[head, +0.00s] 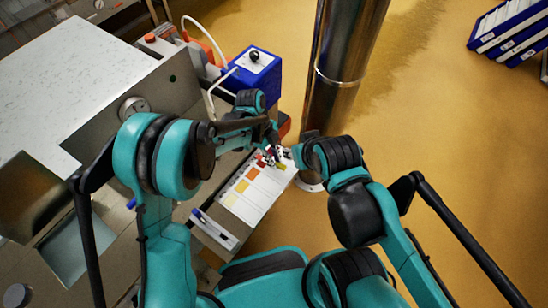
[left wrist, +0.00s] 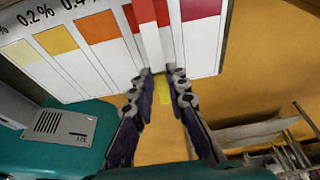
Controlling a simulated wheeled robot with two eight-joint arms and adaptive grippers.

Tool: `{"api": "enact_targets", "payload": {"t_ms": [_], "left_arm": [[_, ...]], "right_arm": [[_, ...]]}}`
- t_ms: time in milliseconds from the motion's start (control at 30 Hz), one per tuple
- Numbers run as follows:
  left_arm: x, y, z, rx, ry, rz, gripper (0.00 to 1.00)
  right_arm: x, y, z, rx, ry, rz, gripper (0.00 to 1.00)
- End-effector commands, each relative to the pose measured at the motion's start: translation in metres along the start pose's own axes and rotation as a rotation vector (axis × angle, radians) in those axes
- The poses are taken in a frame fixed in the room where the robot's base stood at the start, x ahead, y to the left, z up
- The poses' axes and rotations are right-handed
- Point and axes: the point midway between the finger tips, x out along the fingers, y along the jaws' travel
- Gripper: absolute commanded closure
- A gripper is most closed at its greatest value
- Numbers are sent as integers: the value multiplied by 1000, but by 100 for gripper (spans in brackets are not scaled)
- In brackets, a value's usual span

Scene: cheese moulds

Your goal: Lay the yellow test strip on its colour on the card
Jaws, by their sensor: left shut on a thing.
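The white card (head: 258,197) lies on the bench top, with a row of patches from pale yellow (left wrist: 21,52) through yellow (left wrist: 55,40) and orange (left wrist: 97,27) to reds. My left gripper (head: 272,156) is over the card's far, red end. In the left wrist view its fingertips (left wrist: 164,75) are shut on the yellow test strip (left wrist: 162,90); only a yellow piece shows between the fingers. A white strip with a red end (left wrist: 149,18) shows over the red patch just beyond the fingertips. My right gripper is not in view.
A small tray (head: 214,229) with a pen stands at the near end of the card. A blue box (head: 254,72) stands behind, a steel vat (head: 150,95) on the left. A metal column (head: 338,75) rises close to the right of the card.

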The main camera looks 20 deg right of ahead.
Motion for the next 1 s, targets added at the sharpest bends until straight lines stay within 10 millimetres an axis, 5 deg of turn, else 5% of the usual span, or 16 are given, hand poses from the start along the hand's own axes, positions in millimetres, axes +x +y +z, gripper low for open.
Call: {"api": "enact_targets", "payload": {"t_ms": [367,400,500,833,1000], "left_arm": [[4,0,1,0,0,0,96],[4,0,1,0,0,0,80],[4,0,2,0,0,0,61],[1,0,2,0,0,0,61],[-23,0,2,-1,0,0,61]], "right_arm": [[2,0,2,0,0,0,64],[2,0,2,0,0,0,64],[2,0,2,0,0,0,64],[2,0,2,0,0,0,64],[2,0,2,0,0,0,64]]}}
